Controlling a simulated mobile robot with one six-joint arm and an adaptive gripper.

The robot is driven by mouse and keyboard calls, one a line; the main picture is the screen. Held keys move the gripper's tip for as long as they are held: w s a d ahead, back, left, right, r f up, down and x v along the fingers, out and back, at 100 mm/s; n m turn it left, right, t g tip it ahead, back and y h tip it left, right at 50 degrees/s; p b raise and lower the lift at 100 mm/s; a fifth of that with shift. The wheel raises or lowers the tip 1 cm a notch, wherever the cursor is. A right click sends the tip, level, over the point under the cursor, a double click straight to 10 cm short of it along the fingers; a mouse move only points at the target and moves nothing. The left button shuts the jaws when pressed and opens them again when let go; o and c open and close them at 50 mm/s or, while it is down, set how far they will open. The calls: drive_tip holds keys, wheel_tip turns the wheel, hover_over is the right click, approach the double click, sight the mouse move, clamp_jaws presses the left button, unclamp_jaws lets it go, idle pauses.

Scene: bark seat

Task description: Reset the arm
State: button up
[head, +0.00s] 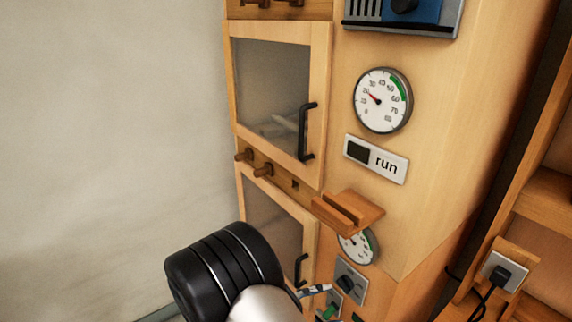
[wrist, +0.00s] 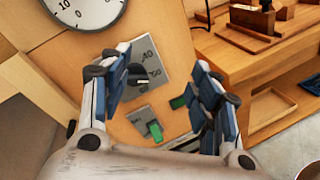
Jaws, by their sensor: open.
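My gripper (wrist: 161,62) is open in the wrist view, with a finger on each side and nothing held between them. Behind the fingers are a grey dial plate (wrist: 140,62) with a dark knob and a small plate with a green switch (wrist: 154,131). I cannot tell whether the fingers touch the panel. In the head view my black and silver arm rises from the bottom edge, and only a little of my gripper (head: 315,290) shows beside the lower dial plate (head: 349,281).
A wooden cabinet has an upper glass door (head: 272,88) and a lower one (head: 272,226), both looking shut. A small wooden ledge (head: 346,211) juts out above the lower gauge (head: 360,246). A wooden bench (wrist: 262,70) with a tray stands at right. Bare wall is at left.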

drive_tip(key=s+d+r+m+g+y, duration=0.7)
drive_tip(key=s+d+r+m, duration=0.25)
drive_tip(key=s+r, duration=0.2)
drive_tip(key=s+a+r+m+t+y, duration=0.4)
drive_tip(key=s+r+m+t+y, duration=0.1)
drive_tip(key=s+y, duration=0.3)
drive_tip(key=shift+r+m, duration=0.6)
drive_tip(key=shift+m, duration=0.05)
drive_tip(key=shift+a, duration=0.1)
drive_tip(key=shift+s, duration=0.1)
